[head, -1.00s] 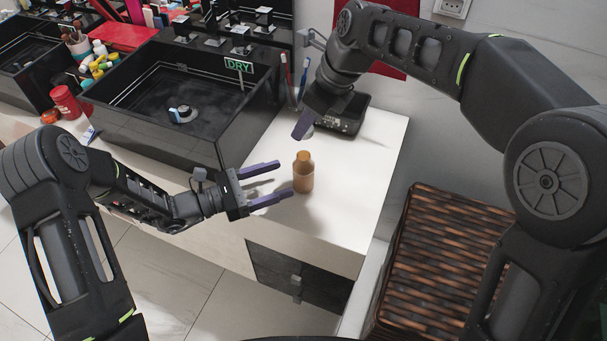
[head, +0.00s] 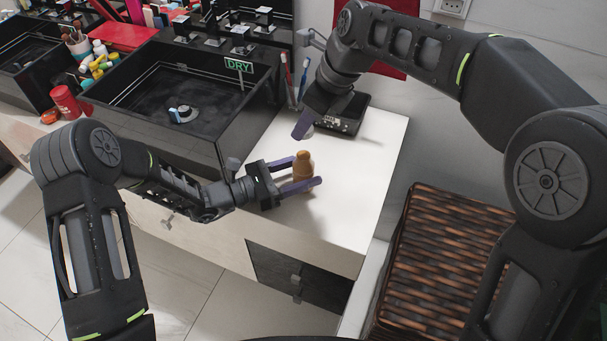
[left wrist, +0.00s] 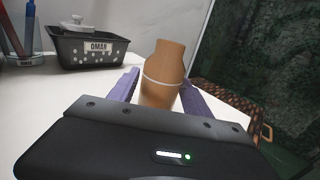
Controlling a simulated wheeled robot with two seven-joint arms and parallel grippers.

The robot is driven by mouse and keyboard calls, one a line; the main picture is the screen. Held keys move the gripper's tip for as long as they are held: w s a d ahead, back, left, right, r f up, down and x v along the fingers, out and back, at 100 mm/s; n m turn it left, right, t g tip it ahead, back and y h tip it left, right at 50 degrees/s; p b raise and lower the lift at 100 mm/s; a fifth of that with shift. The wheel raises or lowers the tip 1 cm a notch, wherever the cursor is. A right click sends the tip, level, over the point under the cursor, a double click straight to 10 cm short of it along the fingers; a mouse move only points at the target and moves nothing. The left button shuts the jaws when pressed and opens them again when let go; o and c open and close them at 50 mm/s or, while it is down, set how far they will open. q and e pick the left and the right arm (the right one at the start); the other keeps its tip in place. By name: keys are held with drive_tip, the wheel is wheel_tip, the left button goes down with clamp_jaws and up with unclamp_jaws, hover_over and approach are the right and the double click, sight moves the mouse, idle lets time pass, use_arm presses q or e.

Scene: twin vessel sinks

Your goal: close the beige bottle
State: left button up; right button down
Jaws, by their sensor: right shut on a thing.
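The beige bottle (head: 303,163) stands upright on the white counter (head: 365,200); it also shows in the left wrist view (left wrist: 160,75) with a pale ring around it. I cannot tell whether its top is open. My left gripper (head: 305,172) is open, with its purple fingers on either side of the bottle; contact is not clear. My right gripper (head: 301,127) is above the counter behind the bottle, shut on a small pale round thing (head: 309,132) mostly hidden by the finger.
A black sink (head: 205,130) stands left of the bottle. A small black tray (left wrist: 90,50) lies behind it, near upright brushes (head: 304,78). A brown wicker basket (head: 440,265) is at the right, below the counter. The counter right of the bottle is clear.

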use_arm(q)
clamp_jaws()
idle(0.4)
